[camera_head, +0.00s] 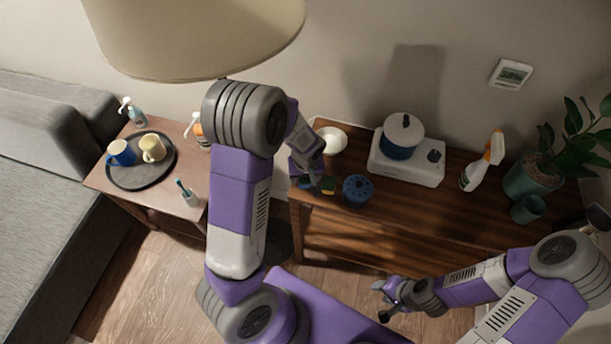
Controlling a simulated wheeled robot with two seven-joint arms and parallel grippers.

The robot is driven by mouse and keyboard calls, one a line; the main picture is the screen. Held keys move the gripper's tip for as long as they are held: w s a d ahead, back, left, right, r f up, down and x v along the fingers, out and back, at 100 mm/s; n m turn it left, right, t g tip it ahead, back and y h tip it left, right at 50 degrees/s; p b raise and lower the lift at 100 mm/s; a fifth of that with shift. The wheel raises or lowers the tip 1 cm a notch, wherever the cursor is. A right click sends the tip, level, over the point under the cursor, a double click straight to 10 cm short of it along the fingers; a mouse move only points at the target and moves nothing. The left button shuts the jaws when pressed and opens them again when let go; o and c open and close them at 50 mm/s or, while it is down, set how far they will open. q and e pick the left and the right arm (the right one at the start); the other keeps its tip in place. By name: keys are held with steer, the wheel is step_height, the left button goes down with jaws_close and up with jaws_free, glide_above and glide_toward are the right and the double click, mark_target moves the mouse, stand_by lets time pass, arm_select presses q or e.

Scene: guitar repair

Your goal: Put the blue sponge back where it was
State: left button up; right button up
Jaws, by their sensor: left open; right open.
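My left gripper (314,181) points down at the front left of the dark wooden sideboard (460,212); it is open. A small dark bluish patch (304,184) shows at its fingertips and may be the blue sponge, but it is mostly hidden. A yellow and dark green sponge (328,186) lies just right of the fingertips; I cannot tell whether they touch. My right gripper (386,300) is open and empty, low in front of the sideboard, away from the objects.
A blue round holder with holes (358,189) stands right of the sponge. A white bowl (332,140), a cooker with a blue pot (399,148), a spray bottle (482,164) and a plant pot (530,178) stand behind or right. A side table (180,218) holds a tray with mugs.

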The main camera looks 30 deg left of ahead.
mark_target(306, 183)
arm_select(q)
steer(key=shift+r+p, duration=0.3)
step_height(306, 183, up, 12)
steer(key=s+d+p, duration=0.1)
steer(key=p, duration=0.2)
steer(key=shift+s+f, duration=0.15)
steer(key=shift+s, duration=0.1)
